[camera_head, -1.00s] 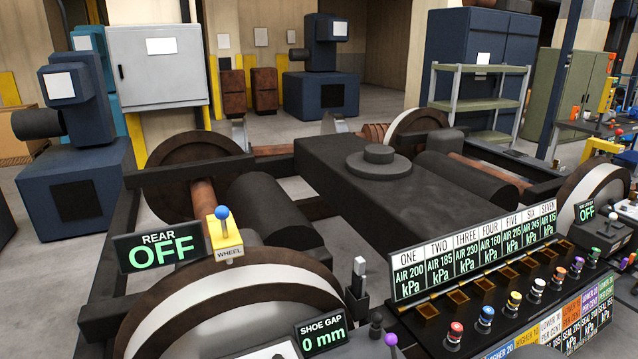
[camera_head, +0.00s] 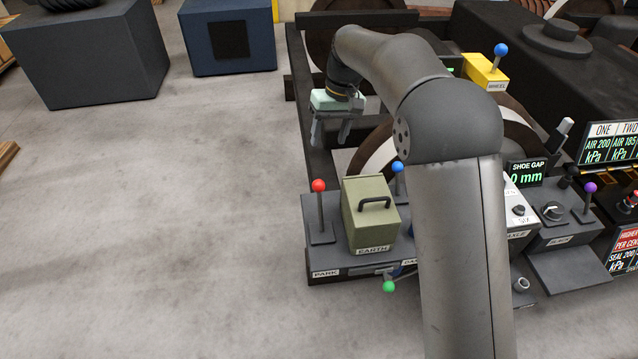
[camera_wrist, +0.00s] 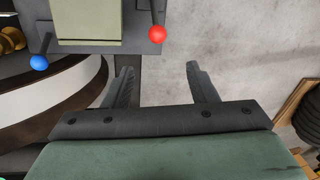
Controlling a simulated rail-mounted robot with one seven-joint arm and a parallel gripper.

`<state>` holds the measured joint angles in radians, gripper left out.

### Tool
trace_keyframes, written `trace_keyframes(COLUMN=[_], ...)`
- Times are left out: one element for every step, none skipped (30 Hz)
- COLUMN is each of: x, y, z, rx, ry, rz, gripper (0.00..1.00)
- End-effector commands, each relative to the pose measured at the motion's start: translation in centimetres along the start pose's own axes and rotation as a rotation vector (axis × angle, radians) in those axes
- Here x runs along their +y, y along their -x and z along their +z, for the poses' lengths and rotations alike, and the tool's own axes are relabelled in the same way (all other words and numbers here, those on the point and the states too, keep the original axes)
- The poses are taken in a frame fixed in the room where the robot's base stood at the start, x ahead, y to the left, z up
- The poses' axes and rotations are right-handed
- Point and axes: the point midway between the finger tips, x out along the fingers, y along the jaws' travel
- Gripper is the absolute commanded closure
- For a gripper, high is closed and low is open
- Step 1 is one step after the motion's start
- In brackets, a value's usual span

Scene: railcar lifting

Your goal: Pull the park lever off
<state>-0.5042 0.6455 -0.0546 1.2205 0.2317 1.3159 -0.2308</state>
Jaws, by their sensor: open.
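The park lever (camera_head: 319,205) is a thin dark rod with a red ball on top. It stands upright at the left end of a dark panel, above a label reading PARK (camera_head: 325,273). Its red ball also shows in the wrist view (camera_wrist: 157,33), beyond the fingers. My gripper (camera_head: 331,138) is open and empty. In the head view it appears above the lever in the picture, with a clear gap between them. In the wrist view the two fingers (camera_wrist: 160,78) are spread, with floor between them.
An olive box labelled EARTH (camera_head: 370,215), with a black handle, stands just right of the lever. A blue-ball lever (camera_head: 397,168) is behind it and a green-ball lever (camera_head: 389,286) is in front. Open floor (camera_head: 180,220) lies to the left.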

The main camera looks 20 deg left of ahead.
Motion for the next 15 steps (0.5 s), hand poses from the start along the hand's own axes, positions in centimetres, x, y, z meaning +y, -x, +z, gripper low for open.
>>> trace_keyframes(x=[0.0,0.0,0.0,0.0,0.0,0.0,0.0,0.0,0.0,0.0,0.0,0.0,0.0,0.0,0.1], y=[-0.6,-1.0,-1.7,-2.3,-2.9,-3.7,-4.3,-5.0,-5.9,-6.6,-7.2,-8.1,-8.7,-9.4,-10.3], z=[0.0,0.1,0.1,0.1,0.1,0.1,0.1,0.1,0.1,0.1,0.1,0.2,0.1,0.1,0.1], rx=[-0.002,-0.003,-0.004,-0.005,-0.005,-0.006,-0.005,-0.005,-0.005,-0.005,-0.005,-0.005,-0.004,-0.005,-0.005], ry=[-0.001,-0.001,-0.001,-0.001,-0.001,-0.002,-0.002,-0.002,-0.002,-0.002,-0.001,-0.002,-0.002,-0.002,-0.003], rz=[0.0,0.0,0.0,0.0,0.0,0.0,0.0,0.0,0.001,0.0,0.0,0.0,0.001,0.001,0.001], gripper=[0.48,0.48,0.48,0.48,0.48,0.48,0.48,0.48,0.48,0.48,0.48,0.48,0.48,0.48,0.48])
